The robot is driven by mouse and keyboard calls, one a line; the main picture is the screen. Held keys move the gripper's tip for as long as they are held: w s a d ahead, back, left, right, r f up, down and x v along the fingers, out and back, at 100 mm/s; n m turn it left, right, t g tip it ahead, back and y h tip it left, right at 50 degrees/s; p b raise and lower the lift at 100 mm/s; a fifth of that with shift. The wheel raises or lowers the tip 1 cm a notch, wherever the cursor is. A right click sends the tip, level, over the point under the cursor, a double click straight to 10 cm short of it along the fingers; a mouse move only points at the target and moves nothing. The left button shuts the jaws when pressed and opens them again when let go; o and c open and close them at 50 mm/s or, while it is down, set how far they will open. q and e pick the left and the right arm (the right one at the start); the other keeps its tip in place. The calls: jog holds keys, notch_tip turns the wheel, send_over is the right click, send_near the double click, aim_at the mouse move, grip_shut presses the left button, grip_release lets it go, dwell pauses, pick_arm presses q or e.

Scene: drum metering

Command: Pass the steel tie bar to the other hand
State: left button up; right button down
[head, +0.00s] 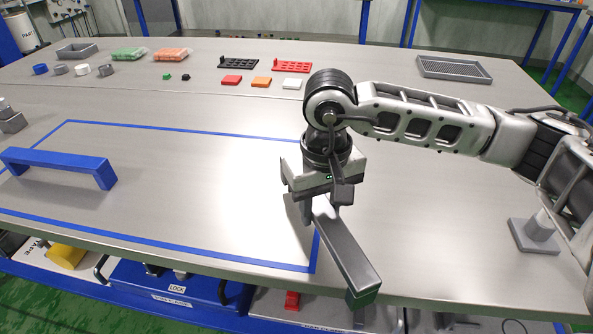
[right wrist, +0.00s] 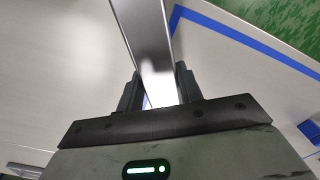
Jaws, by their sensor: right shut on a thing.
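The steel tie bar (head: 343,247) is a long grey bar with a dark green end, at the front middle of the bench in the head view. My right gripper (head: 308,207) points down and is shut on the bar near its far end. The rest of the bar sticks out toward the front edge of the bench. In the right wrist view the bar (right wrist: 148,38) runs up from between the two fingers of the right gripper (right wrist: 158,88). I cannot tell how high the bar is above the bench. My left gripper is in neither view.
A blue bridge-shaped piece (head: 60,164) stands at the left, by a blue tape outline (head: 170,243) on the steel bench. Red (head: 292,66) and black racks, small blocks and rings sit at the back. A grey tray (head: 455,67) lies back right. The taped area's middle is clear.

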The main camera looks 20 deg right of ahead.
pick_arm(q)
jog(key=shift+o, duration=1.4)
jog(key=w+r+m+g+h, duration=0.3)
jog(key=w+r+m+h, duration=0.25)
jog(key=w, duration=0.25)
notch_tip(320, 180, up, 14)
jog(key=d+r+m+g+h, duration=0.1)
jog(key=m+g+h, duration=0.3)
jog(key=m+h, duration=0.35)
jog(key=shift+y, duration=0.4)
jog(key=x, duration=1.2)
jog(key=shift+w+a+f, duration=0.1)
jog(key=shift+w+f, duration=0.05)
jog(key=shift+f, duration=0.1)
pick_arm(e)
jog(key=w+a+r, duration=0.2)
jog(key=w+a, duration=0.5)
jog(key=a, duration=0.4)
jog(key=w+a+r+n, duration=0.1)
jog(key=w+a+r, duration=0.1)
jog(key=w+a, duration=0.6)
jog(key=a, duration=0.4)
jog(key=shift+w+a+r, duration=0.15)
jog(key=shift+a+r, duration=0.1)
jog(key=shift+r, duration=0.1)
